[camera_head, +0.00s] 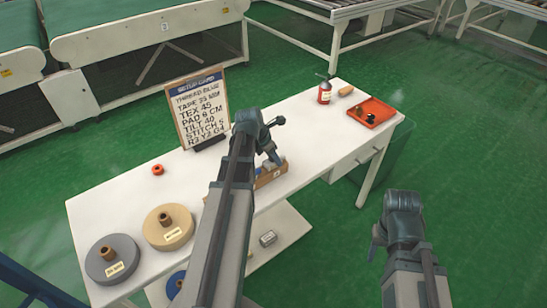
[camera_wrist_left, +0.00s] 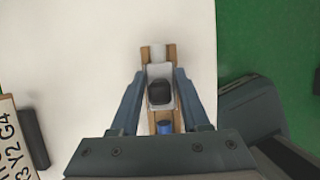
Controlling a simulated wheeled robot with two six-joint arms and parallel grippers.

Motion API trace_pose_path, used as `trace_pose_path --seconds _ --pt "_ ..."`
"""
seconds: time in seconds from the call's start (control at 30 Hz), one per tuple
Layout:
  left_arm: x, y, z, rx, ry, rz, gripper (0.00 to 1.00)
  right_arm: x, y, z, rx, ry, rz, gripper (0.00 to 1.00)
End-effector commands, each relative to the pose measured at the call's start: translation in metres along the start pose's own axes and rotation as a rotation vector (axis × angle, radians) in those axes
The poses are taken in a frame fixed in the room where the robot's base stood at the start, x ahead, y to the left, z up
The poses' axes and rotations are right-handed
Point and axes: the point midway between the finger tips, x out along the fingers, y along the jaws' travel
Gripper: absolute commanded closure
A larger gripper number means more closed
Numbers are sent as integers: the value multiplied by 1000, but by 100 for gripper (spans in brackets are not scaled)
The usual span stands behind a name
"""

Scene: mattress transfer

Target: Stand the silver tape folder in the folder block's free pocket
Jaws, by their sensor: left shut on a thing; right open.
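The folder block (camera_head: 270,178) is a long wooden block on the white table, partly hidden by my left arm. My left gripper (camera_head: 272,160) is over it, shut on the silver tape folder. In the left wrist view the silver tape folder (camera_wrist_left: 158,72) is pale grey with a dark middle and sits between the two fingers (camera_wrist_left: 160,90), in line with the wooden block (camera_wrist_left: 172,53). I cannot tell whether its base is inside a pocket. A blue piece (camera_wrist_left: 164,127) sits nearer in the block. My right gripper (camera_head: 378,240) is open and empty, off the table's right side.
A setup card board (camera_head: 200,108) stands behind the block. A grey roll (camera_head: 110,262), a tan roll (camera_head: 165,230) and a red ring (camera_head: 158,170) are at left. A red bottle (camera_head: 324,92) and an orange tray (camera_head: 372,108) are at far right. Bare tabletop lies between.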

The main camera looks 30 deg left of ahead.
Motion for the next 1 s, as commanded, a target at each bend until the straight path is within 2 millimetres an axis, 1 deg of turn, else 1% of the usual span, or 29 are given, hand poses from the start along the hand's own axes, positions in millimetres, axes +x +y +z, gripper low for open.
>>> trace_pose_path --seconds 0.07,0.1,0.17,0.2,0.3,0.57,0.73,0.87,1.0 --pt "3 0 -1 0 0 0 100 3 0 0 0 0 0 50" --pt "3 0 -1 0 0 0 53 3 0 0 0 0 0 50" --pt "2 0 -1 0 0 0 42 2 0 0 0 0 0 50" --pt "2 0 -1 0 0 0 35 2 0 0 0 0 0 50" --pt "2 0 -1 0 0 0 19 2 0 0 0 0 0 50" --pt "2 0 -1 0 0 0 19 2 0 0 0 0 0 50" --pt "-3 0 0 0 0 0 19 -2 0 0 0 0 0 50" --pt "-13 0 0 0 0 0 19 -12 1 1 0 0 0 50" --pt "-30 -1 1 -1 0 0 19 -27 3 2 0 0 0 50"
